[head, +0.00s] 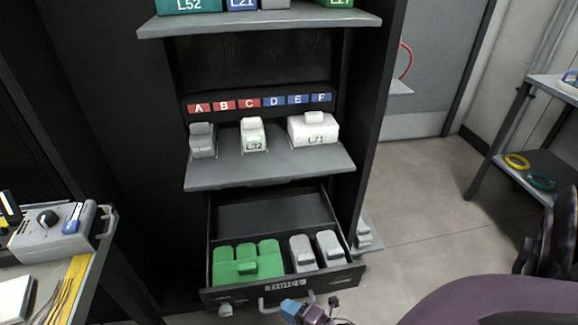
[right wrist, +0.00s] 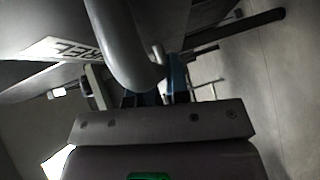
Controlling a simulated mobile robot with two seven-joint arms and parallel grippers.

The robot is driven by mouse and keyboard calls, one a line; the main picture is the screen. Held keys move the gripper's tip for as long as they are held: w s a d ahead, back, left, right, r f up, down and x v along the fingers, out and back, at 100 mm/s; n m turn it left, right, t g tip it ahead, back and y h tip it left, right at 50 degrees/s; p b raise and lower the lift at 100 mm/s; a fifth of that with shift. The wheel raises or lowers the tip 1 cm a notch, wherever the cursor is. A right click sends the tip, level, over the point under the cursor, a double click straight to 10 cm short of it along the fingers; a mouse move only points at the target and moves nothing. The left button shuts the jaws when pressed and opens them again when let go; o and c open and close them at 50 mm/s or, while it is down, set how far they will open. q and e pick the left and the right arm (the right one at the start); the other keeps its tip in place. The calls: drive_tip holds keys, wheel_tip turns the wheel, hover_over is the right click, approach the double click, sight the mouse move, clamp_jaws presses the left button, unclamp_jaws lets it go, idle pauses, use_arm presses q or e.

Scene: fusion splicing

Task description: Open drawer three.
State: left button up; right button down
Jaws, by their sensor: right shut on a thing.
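The drawer (head: 281,287) stands pulled out from the lower part of the black cabinet, below the grey shelf. Its front carries a small label too small to read in the head view; in the right wrist view the letters "REE" show on a white label (right wrist: 62,48). A curved grey handle (head: 270,304) sits on the drawer front and looms large in the right wrist view (right wrist: 128,45). My right gripper (head: 298,309) is at this handle, its blue fingers (right wrist: 158,84) shut on it. My left gripper is not in view.
Inside the drawer lie green blocks (head: 246,264) and grey blocks (head: 316,252). Above it, a shelf (head: 268,171) holds grey and white modules under labels A to F. A cart (head: 50,273) stands at left. Open floor (head: 420,210) lies to the right.

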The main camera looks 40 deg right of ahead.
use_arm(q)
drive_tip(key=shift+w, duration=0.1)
use_arm(e)
drive_tip(key=c, duration=1.1)
unclamp_jaws()
use_arm(q)
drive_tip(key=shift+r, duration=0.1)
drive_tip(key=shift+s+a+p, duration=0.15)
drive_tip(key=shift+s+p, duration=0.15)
drive_tip(key=shift+p, duration=0.55)
use_arm(e)
drive_tip(key=v, duration=1)
drive_tip(key=shift+s, duration=0.4)
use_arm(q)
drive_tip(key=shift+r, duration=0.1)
